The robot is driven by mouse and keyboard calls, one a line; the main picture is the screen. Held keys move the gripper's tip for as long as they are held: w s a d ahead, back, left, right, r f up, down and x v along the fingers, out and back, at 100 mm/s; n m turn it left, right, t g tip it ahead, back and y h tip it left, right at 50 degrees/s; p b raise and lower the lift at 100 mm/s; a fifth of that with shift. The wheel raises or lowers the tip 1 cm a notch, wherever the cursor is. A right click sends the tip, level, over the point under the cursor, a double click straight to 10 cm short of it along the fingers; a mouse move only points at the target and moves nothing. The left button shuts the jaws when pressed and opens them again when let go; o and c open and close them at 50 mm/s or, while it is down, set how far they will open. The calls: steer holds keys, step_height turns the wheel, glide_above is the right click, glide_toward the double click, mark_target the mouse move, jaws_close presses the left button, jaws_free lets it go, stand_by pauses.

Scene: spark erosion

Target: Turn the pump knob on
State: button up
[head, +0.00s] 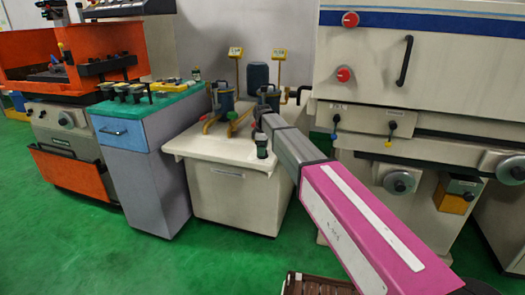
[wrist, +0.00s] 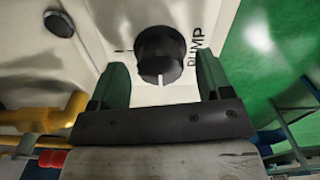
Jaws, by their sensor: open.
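The pump knob (wrist: 159,55) is round and black, with a pale pointer mark on its lower part. It stands on a white panel, and the word PUMP is printed to its right. My gripper (wrist: 161,72) is open, with one green finger on each side of the knob. Clear gaps show between the fingers and the knob, and I cannot tell whether the fingertips reach around it in depth. In the head view my arm extends to the white cabinet (head: 232,195); the knob cannot be made out there.
Another dark round part (wrist: 58,23) is on the pale surface at upper left. Yellow pipework (wrist: 45,115) runs at left. Two yellow-framed gauges (head: 236,52) rise from the cabinet. A blue-grey drawer unit (head: 150,185) stands left, and a large white machine (head: 440,70) right.

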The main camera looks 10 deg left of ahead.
steer(key=shift+f, duration=0.35)
steer(key=c, duration=0.9)
steer(key=shift+c, duration=0.2)
